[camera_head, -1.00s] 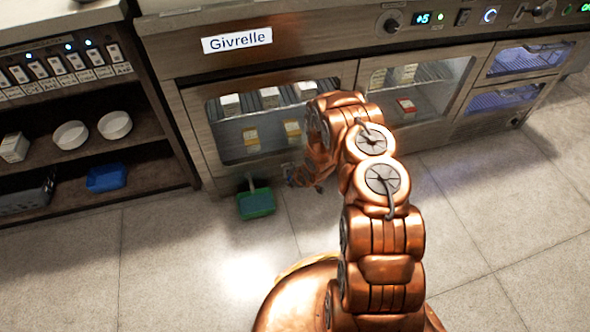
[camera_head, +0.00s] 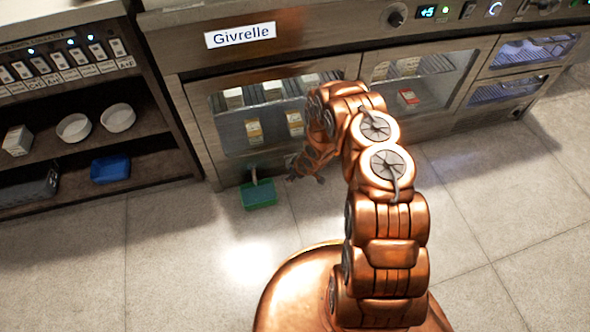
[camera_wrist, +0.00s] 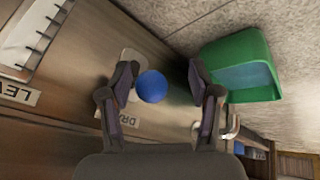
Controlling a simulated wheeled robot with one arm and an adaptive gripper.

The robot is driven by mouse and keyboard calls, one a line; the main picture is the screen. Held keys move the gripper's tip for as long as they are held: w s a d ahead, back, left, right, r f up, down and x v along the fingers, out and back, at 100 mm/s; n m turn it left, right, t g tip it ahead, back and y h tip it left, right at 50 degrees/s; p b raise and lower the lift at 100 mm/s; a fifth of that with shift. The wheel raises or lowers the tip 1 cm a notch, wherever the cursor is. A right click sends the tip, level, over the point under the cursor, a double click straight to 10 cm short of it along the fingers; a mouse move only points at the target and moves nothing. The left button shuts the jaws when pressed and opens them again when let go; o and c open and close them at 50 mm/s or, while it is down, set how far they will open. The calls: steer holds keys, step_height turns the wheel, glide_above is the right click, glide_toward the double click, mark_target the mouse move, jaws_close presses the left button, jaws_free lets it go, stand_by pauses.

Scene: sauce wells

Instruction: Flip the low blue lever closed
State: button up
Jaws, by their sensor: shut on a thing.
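The round blue knob (camera_wrist: 152,86) of the low lever shows in the wrist view, in front of a pale plate on the brown cabinet front. In the head view my gripper (camera_head: 306,173) is low at the cabinet's base, and the blue knob cannot be made out there.
A green tray (camera_head: 259,195) sits on the floor left of my gripper, and it also shows in the wrist view (camera_wrist: 245,50). A metal spout (camera_wrist: 232,128) is close to the right finger. Dark shelves (camera_head: 130,143) stand at the left. The floor at front left is clear.

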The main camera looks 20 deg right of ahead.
steer(key=shift+o, duration=0.4)
steer(key=shift+w+a+r, duration=0.15)
steer(key=shift+w+a, duration=0.05)
steer(key=shift+w, duration=0.05)
steer(key=shift+d, duration=0.35)
steer(key=shift+r, duration=0.1)
steer(key=shift+d+r, duration=0.1)
steer(key=v, duration=1.1)
steer(key=shift+s+r, duration=0.2)
steer(key=shift+r, duration=0.1)
